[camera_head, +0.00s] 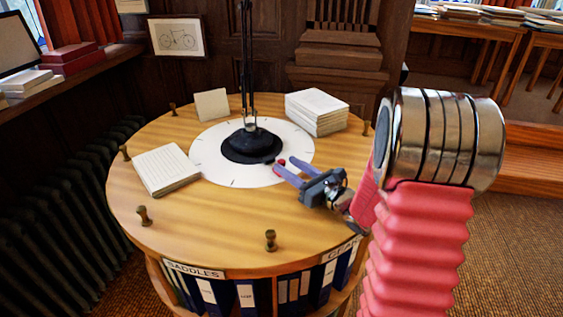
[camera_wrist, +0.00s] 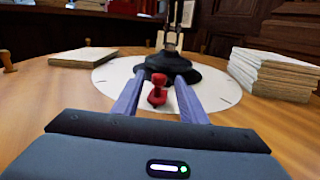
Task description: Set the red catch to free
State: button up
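The red catch (camera_wrist: 157,90) shows in the wrist view as a small red knob at the near side of a black lamp-like base (camera_wrist: 165,65). The base (camera_head: 250,146) stands on a white disc (camera_head: 207,158) in the middle of a round wooden table. In the head view the catch (camera_head: 281,162) is a small red spot at the base's right edge. My gripper (camera_wrist: 160,97) is open, with its two purple fingers on either side of the catch and a gap visible on each side. In the head view my gripper (camera_head: 286,167) reaches in from the right.
Paper stacks lie on the table (camera_head: 220,235) at left (camera_head: 165,170) and back right (camera_head: 316,112), with a small card (camera_head: 212,105) behind. Several brass pegs, one at the front (camera_head: 270,240), stand near the rim. A thin dark post (camera_head: 248,60) rises from the base.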

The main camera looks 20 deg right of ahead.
aim_at(281, 160)
jog(key=shift+x, duration=1.9)
jog(key=shift+c, duration=0.4)
grip_shut()
